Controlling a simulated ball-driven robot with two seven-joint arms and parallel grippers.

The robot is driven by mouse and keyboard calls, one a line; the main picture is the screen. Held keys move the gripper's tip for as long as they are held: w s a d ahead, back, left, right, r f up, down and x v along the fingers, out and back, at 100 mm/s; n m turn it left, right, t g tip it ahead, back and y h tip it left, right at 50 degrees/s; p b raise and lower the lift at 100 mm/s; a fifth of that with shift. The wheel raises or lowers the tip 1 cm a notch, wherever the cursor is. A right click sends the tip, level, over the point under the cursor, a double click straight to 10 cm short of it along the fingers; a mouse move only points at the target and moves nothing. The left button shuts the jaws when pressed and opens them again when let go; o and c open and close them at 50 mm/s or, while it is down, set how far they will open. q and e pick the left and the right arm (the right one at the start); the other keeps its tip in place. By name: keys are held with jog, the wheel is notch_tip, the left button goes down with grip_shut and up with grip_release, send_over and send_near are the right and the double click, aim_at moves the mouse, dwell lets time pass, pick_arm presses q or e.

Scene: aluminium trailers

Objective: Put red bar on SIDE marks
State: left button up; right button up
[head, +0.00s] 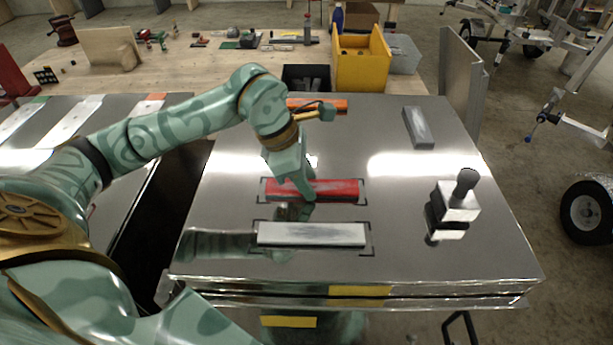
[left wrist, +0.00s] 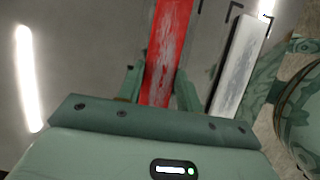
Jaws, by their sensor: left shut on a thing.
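The red bar (head: 335,188) lies flat on the shiny metal table, inside black corner marks (head: 366,202). Its paint is scuffed. My left gripper (head: 304,194) reaches down over the bar near its middle and is shut on it. In the left wrist view the red bar (left wrist: 170,45) runs between the two fingers of the left gripper (left wrist: 159,90). Any lettering by the marks is too small to read. My right gripper is not in view.
A whitish bar (head: 311,234) lies nearer, inside its own corner marks. A grey bar (head: 418,127) and a block with a black knob (head: 455,208) stand to the right. An orange bar (head: 333,105) and a yellow bin (head: 361,64) are behind. The table's centre right is clear.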

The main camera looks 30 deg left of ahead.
pick_arm(q)
jog(key=o, duration=1)
jog(key=shift+f, duration=0.1)
jog(key=v, duration=1.2)
jog(key=shift+r, duration=0.2)
